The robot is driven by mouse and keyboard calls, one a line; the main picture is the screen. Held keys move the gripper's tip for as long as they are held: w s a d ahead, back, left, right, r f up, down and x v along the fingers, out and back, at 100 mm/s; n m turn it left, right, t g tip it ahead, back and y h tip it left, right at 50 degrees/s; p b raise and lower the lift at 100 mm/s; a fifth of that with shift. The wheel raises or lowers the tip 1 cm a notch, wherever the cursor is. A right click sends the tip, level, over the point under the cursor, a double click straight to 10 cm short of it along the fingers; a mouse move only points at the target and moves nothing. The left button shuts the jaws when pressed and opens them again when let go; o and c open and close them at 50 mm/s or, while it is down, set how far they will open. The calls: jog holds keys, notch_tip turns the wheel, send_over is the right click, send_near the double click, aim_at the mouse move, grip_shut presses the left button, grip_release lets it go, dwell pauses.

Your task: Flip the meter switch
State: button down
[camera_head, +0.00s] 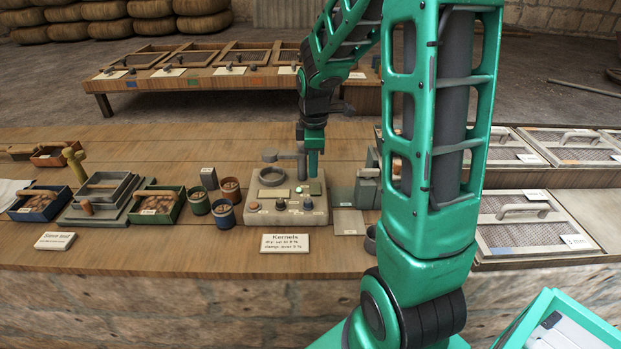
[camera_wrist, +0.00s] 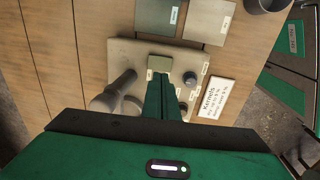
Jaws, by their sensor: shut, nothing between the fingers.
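The meter (camera_head: 290,216) is a beige block on the wooden bench, with a grey ring-shaped cup and arm at its back left. I cannot tell which one is the switch. In the wrist view the meter (camera_wrist: 125,58) shows a greenish panel (camera_wrist: 160,63) and a dark knob (camera_wrist: 190,80) beside my fingers. My gripper (camera_head: 314,172) is shut and empty, pointing down over the meter's right back part. Its fingers (camera_wrist: 178,85) hide part of the controls; contact cannot be told.
A white "Kernels" card (camera_head: 285,243) lies in front of the meter. Bare bench lies behind.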

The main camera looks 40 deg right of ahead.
notch_tip(320, 180, up, 9)
jog(key=s, duration=0.1)
jog(key=shift+a+f, duration=0.15)
jog(key=shift+a, duration=0.1)
jog(key=s+a+f+m+g, duration=0.1)
jog(key=s+a+m, duration=0.1)
jog(key=s+m, duration=1.5)
jog(key=s, duration=0.9)
jog(key=shift+y, duration=0.4)
jog(key=shift+f, duration=0.1)
